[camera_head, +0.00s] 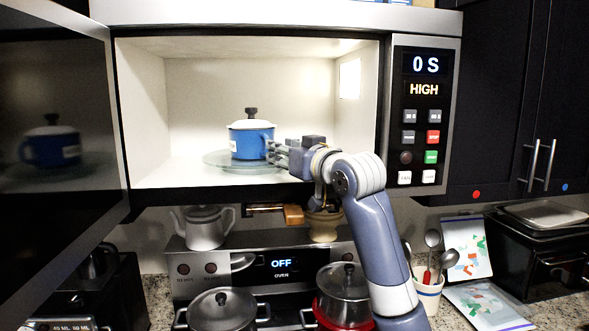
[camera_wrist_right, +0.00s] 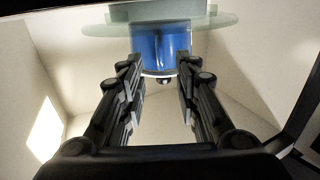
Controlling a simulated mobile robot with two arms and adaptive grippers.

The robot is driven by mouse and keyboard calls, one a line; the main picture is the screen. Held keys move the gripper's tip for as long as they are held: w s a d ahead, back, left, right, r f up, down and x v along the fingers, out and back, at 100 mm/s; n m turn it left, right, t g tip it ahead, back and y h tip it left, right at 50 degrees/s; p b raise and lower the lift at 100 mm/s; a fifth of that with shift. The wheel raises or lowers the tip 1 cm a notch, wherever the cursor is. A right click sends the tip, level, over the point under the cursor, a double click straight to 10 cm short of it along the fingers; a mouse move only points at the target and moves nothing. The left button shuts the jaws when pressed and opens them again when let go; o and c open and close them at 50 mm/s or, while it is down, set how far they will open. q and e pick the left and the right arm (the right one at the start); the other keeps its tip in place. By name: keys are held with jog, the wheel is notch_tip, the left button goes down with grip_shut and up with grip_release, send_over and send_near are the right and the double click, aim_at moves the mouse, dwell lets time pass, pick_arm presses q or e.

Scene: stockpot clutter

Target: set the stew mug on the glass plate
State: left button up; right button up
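The stew mug (camera_head: 249,139) is blue with a white label, a lid and a dark knob. It stands upright on the glass plate (camera_head: 215,158) inside the lit microwave. My right gripper (camera_head: 272,152) is at the mug's right side, by its handle. The right wrist view is upside down: the blue mug (camera_wrist_right: 150,48) shows just beyond the fingertips, against the glass plate (camera_wrist_right: 222,22). The two fingers of the right gripper (camera_wrist_right: 158,72) are spread apart, with a clear gap between them. My left gripper is not in view.
The microwave door (camera_head: 50,130) stands open at the left. The control panel (camera_head: 420,120) is at the right of the cavity. Below are a kettle (camera_head: 204,228), a stove with a pot (camera_head: 222,308) and a lidded pot (camera_head: 343,288). The cavity around the plate is clear.

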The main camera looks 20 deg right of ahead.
jog(key=s, duration=0.1)
jog(key=s+b, duration=0.1)
jog(key=s, duration=0.1)
jog(key=s+b, duration=0.1)
jog(key=s, duration=0.1)
jog(key=shift+s+d, duration=0.1)
jog(key=shift+d, duration=0.15)
